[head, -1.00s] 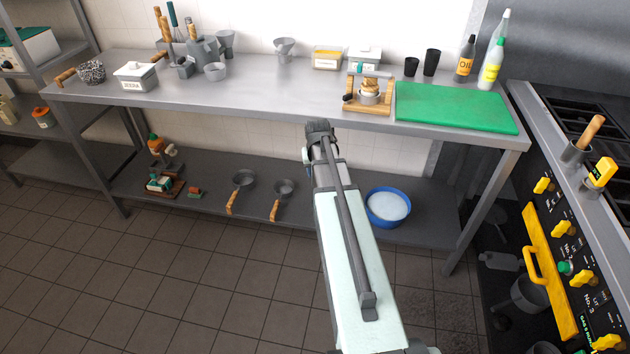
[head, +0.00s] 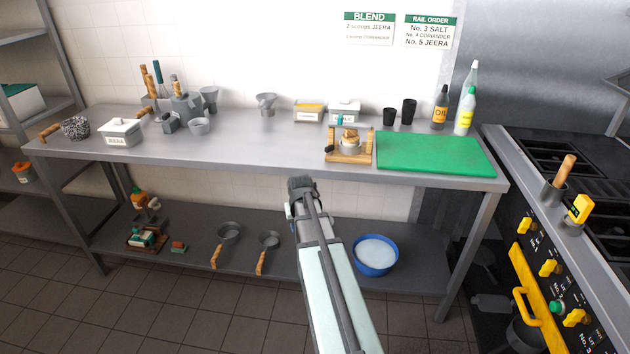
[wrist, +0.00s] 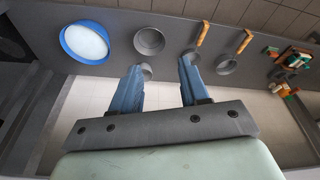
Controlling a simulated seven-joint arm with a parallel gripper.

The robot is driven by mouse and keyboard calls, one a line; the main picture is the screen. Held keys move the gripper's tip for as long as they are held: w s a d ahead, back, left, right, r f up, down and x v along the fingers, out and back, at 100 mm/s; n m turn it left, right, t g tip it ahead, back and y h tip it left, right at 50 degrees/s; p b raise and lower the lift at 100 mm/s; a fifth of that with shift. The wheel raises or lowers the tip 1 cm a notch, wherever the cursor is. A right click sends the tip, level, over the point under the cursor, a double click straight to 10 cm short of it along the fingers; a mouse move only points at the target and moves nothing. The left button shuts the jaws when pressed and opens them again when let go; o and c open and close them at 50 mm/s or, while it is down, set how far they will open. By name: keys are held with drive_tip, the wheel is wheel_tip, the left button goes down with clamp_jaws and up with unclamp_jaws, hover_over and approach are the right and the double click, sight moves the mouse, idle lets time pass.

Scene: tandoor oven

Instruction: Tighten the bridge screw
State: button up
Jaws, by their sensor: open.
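A small wooden device (head: 349,154) stands on the counter, just left of the green board, in the head view. My gripper (head: 301,186) is in front of the counter's front edge, left of and below the device, touching nothing. In the wrist view my gripper (wrist: 158,68) shows two blue fingers spread apart with nothing between them. The device is not in the wrist view.
The green board (head: 435,153) lies right of the device. White boxes (head: 344,110) and dark cups (head: 408,110) stand behind. The lower shelf holds a blue bowl (head: 375,254) and wooden-handled pans (head: 229,232). The counter's front middle (head: 250,155) is clear.

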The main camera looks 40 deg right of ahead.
drive_tip(key=w+d+r+t+h, duration=0.1)
drive_tip(key=w+d+r, duration=0.25)
drive_tip(key=r, duration=0.35)
drive_tip(key=w+d+r, duration=0.3)
drive_tip(key=w+r, duration=0.1)
drive_tip(key=r, duration=0.4)
drive_tip(key=w+d+r+t+h, duration=0.1)
drive_tip(key=w+d+r, duration=0.25)
drive_tip(key=r, duration=0.35)
wheel_tip(320, 180, up, 10)
drive_tip(key=m+g+h, duration=0.1)
drive_tip(key=m+g, duration=0.1)
drive_tip(key=m, duration=0.3)
hover_over(328, 147)
drive_tip(key=w+a, duration=0.2)
drive_tip(key=a, duration=0.4)
drive_tip(key=d+f+m, duration=0.2)
drive_tip(key=f, duration=0.2)
drive_tip(key=s+d+f+m+g, duration=0.1)
drive_tip(key=f+m, duration=0.1)
drive_tip(key=f, duration=0.3)
drive_tip(key=s+d+f+m+g, duration=0.1)
drive_tip(key=d+f+m, duration=0.1)
drive_tip(key=f+m, duration=0.1)
drive_tip(key=shift+x, duration=0.8)
drive_tip(key=shift+c, duration=0.4)
clamp_jaws()
